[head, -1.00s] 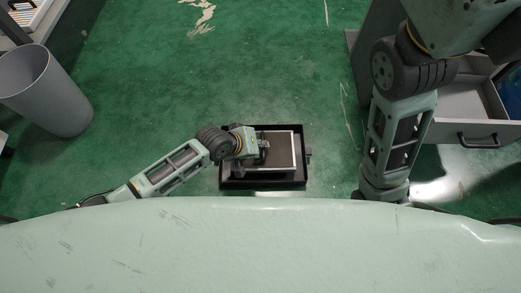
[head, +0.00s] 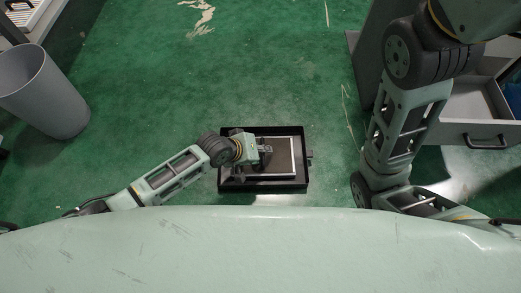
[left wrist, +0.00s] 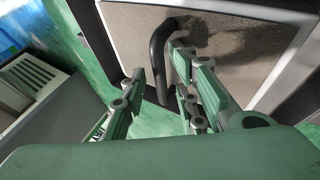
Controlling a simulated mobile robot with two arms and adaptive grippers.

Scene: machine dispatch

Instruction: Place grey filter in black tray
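The grey filter (head: 281,162), a dark mesh panel with a light frame, lies inside the black tray (head: 235,183) on the floor, toward the tray's right side. In the left wrist view the filter (left wrist: 238,50) shows a mesh face and a black bar handle (left wrist: 157,62). My left gripper (head: 267,149) is over the filter's left part. In the left wrist view its fingers (left wrist: 158,80) are spread on either side of the handle, with a visible gap. My right arm shows at the right of the head view, but its gripper is out of view.
A grey bin (head: 44,92) stands at the left. A grey cabinet with an open drawer (head: 470,131) is at the right, behind my right arm. The green floor (head: 270,75) beyond the tray is clear.

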